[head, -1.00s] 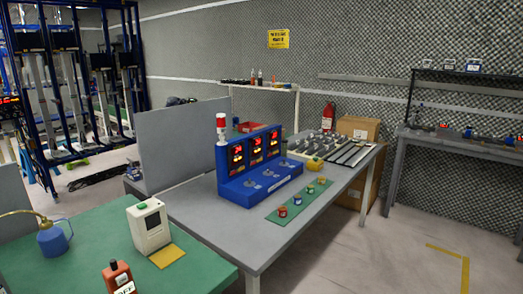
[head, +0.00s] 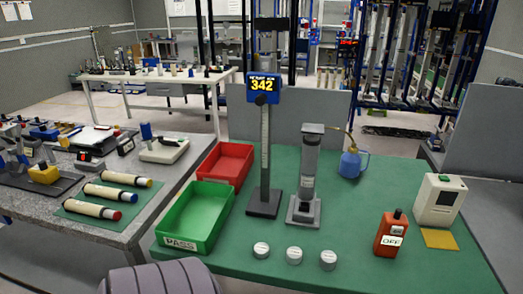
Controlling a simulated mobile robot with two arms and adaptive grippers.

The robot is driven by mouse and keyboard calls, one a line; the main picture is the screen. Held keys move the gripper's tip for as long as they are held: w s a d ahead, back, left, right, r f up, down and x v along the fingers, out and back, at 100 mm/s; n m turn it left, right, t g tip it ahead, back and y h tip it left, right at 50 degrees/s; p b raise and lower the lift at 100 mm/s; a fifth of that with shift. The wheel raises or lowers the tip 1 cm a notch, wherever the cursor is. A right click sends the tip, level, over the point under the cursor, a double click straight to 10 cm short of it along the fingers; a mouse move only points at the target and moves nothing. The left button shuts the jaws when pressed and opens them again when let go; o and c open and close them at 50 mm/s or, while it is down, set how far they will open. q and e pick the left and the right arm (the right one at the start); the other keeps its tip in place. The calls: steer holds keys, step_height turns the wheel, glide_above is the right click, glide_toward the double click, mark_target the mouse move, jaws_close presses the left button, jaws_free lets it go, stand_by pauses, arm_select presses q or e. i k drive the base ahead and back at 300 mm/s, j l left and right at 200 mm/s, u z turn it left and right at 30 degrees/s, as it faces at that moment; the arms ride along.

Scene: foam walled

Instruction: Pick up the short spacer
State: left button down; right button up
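Three small round silver pieces stand in a row near the front of the green table: a left one (head: 261,250), a middle one (head: 294,255) and a right one (head: 328,260). They look like spacers with marks on top, too small to read. I cannot tell which is the short one. Neither of my grippers is in view. A ribbed grey part at the bottom left edge seems to be mine.
A green PASS tray (head: 192,215) and red tray (head: 226,160) lie left of a height gauge (head: 264,160). Table between silver pieces and bottle is clear.

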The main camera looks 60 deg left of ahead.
mark_target(260, 250)
steer(key=u, duration=1.85)
